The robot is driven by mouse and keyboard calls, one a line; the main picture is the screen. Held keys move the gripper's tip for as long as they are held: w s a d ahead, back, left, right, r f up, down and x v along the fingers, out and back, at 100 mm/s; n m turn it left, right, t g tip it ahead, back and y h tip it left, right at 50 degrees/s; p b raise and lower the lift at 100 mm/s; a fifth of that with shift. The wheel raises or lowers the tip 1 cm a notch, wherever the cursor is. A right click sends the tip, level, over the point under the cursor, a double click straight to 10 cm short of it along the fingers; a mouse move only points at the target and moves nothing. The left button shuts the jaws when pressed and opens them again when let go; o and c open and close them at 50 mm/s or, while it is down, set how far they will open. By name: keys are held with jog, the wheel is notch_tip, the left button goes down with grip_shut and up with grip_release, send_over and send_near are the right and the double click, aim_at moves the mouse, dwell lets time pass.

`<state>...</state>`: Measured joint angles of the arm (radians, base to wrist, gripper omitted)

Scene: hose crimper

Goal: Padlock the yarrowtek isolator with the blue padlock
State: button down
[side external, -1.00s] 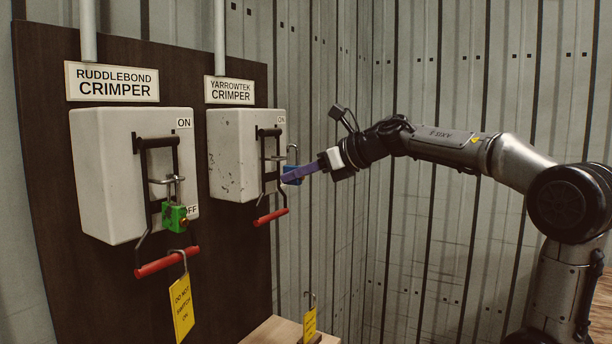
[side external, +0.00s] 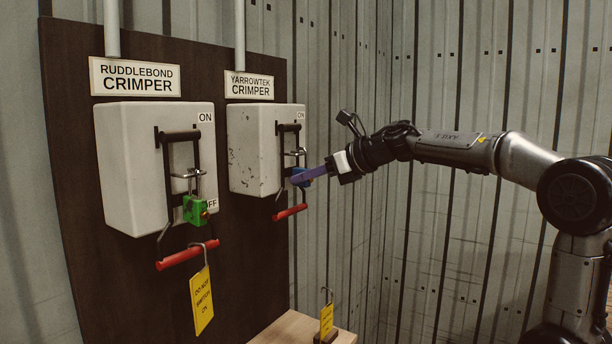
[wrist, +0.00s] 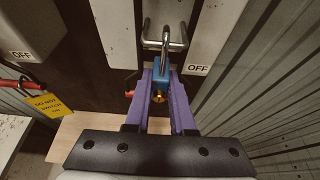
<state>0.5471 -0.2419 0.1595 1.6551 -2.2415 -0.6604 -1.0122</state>
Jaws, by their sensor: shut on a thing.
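The yarrowtek isolator (side external: 258,160) is a scuffed white box on the dark board, with its red handle (side external: 290,211) down. A metal hasp loop (side external: 296,153) stands out from its front. My gripper (side external: 303,178) is shut on the blue padlock (wrist: 160,84), with purple fingers on both sides of its body. In the wrist view the padlock is upright, and its shackle (wrist: 166,45) overlaps the metal loop (wrist: 178,36). I cannot tell whether the shackle is through the loop or whether it is locked. In the side view the fingers partly hide the padlock.
The ruddlebond isolator (side external: 150,165) at left carries a green padlock (side external: 195,209), and a yellow tag (side external: 202,300) hangs from its red handle. Another yellow tag (side external: 327,320) stands on the wooden shelf (side external: 285,329) below. The corrugated wall (wrist: 275,110) is close at right.

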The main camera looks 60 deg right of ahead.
jog(key=c, duration=0.7)
grip_release()
jog(key=shift+s, duration=0.1)
jog(key=shift+v, duration=6.85)
